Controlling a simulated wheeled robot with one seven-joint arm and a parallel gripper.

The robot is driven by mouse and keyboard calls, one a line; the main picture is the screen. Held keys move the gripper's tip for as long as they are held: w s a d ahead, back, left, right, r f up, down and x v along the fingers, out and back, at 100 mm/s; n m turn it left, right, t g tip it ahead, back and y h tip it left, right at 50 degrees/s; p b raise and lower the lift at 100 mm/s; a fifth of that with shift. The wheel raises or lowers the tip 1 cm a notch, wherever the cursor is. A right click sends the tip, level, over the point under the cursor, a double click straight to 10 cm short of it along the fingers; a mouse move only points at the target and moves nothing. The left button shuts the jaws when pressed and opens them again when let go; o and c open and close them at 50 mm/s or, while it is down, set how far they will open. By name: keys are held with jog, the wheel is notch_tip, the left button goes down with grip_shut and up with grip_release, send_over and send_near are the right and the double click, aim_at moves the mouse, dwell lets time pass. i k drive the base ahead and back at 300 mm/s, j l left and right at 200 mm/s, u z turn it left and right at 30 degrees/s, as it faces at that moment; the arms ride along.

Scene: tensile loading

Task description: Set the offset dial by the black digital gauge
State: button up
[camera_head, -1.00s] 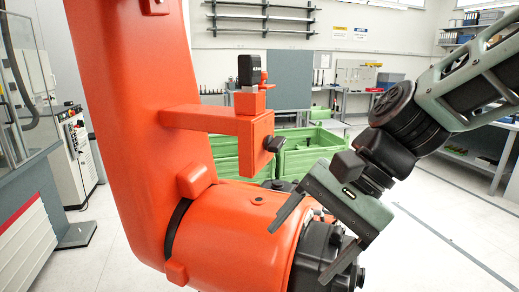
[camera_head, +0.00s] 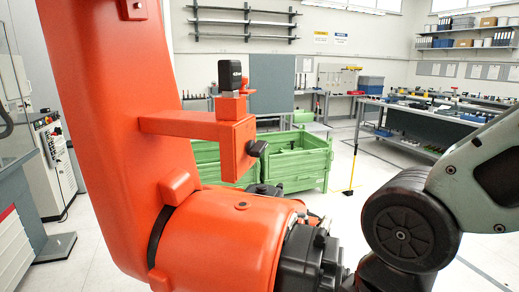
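The black digital gauge (camera_head: 230,74) stands upright on top of an orange bracket (camera_head: 190,125). Its small display is too small to read. A black knob (camera_head: 257,148) sticks out of the right face of the bracket's end block, below the gauge; it appears to be the offset dial, and I cannot read any setting on it. My arm shows at the lower right, with a grey-green link and a black joint, apart from the knob. My gripper is out of view.
The bracket joins a large orange machine body (camera_head: 110,130) that fills the left and lower middle. Green crates (camera_head: 305,165) stand behind it. A workbench (camera_head: 430,117) and shelves are at the back right. Open floor lies between the machine and the bench.

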aim_at(254, 149)
jog(key=i+l+u, duration=0.1)
jog(key=l+u, duration=0.95)
